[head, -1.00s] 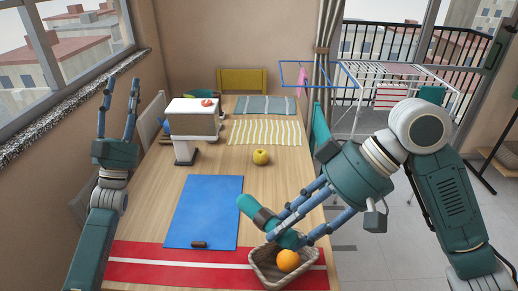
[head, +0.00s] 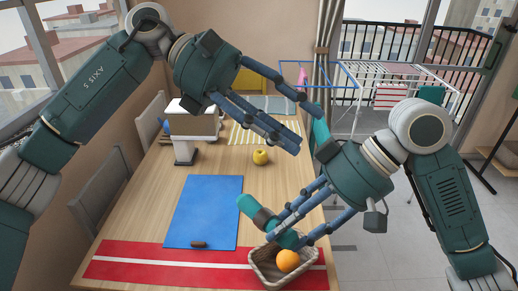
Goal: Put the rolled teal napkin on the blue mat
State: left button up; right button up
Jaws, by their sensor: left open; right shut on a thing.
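The rolled teal napkin (head: 246,204) has a dark band around it and lies slanted at the wicker basket (head: 255,265). My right gripper (head: 284,228) is shut on it, over the basket's back rim. Fingers hide part of the roll, and I cannot tell whether it touches the basket. The blue mat (head: 205,205) lies flat on the table, left of the napkin.
An orange (head: 287,260) sits in the basket. A small brown object (head: 199,244) lies at the mat's front edge. A red runner (head: 130,268) crosses the front. A yellow apple (head: 260,157) and a white-topped device (head: 185,150) stand behind the mat.

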pick_arm(q)
jog(key=w+a+f+m+t+y, duration=0.1)
jog(key=w+a+f+t+y, duration=0.1)
jog(key=a+y, duration=0.25)
jog(key=w+a+f+m+t+y, duration=0.2)
jog(key=a+f+t+y, duration=0.1)
jog(key=a, duration=0.3)
pick_arm(e)
jog(key=shift+a, duration=0.1)
pick_arm(q)
jog(key=s+d+f+y, duration=0.1)
jog(key=s+d+y, duration=0.1)
jog(key=d+y, duration=0.3)
jog(key=shift+m+h, duration=0.4)
jog(key=shift+h, duration=0.05)
jog(key=f, duration=1.1)
jog(key=shift+d, duration=0.3)
pick_arm(e)
jog(key=shift+r, duration=0.1)
pick_arm(q)
jog(key=shift+f, duration=0.6)
pick_arm(e)
jog(key=shift+a+r, duration=0.1)
pick_arm(q)
jog(key=shift+o, duration=0.3)
jog(key=shift+d+r, duration=0.1)
pick_arm(e)
jog(key=shift+s, duration=0.1)
